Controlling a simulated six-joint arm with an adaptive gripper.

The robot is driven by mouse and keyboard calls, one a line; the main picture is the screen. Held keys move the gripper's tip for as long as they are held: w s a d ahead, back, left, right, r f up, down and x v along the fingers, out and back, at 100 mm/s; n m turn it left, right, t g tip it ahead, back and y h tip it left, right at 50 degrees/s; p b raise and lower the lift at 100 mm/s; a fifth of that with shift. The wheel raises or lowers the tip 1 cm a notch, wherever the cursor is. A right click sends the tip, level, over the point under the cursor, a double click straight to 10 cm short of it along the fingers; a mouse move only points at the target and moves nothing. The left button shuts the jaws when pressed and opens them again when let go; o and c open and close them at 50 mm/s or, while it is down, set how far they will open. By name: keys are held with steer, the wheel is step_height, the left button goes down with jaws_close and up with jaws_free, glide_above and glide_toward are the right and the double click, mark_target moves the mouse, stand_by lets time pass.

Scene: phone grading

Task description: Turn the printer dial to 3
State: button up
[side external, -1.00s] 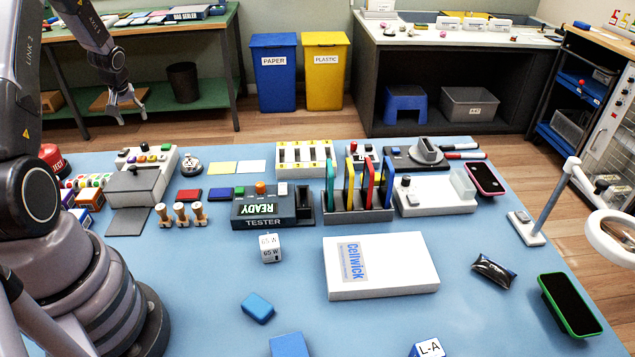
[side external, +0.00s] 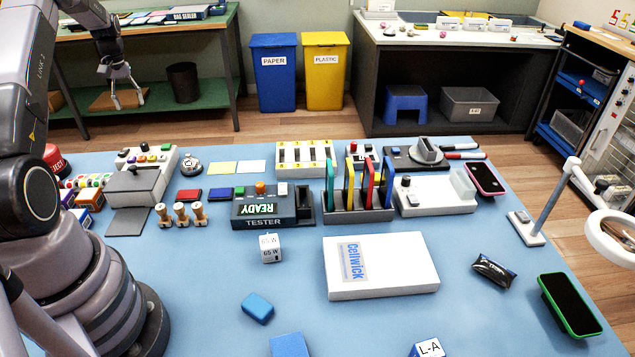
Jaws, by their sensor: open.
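My gripper (side external: 129,105) is at the upper left with its fingers apart and nothing between them. It points down, in the air behind the table's far left part. A grey boxy machine (side external: 137,186) with a flat dark plate in front stands at the left of the table and looks like the printer. A light panel with small coloured knobs (side external: 150,153) adjoins it behind. I cannot tell which knob is the dial, and no setting numbers are readable. My gripper is apart from the machine.
Right of the machine are wooden stamps (side external: 181,215), a round silver item (side external: 191,166) and the tester (side external: 264,208). Small coloured items (side external: 88,182) crowd its left. A white Cellwick box (side external: 400,265) lies mid-table. The blue table (side external: 200,285) is clear at front left.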

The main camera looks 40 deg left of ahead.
mark_target(143, 144)
step_height(143, 144, down, 13)
steer(key=shift+f, duration=0.2)
stand_by(0.3)
jaws_close()
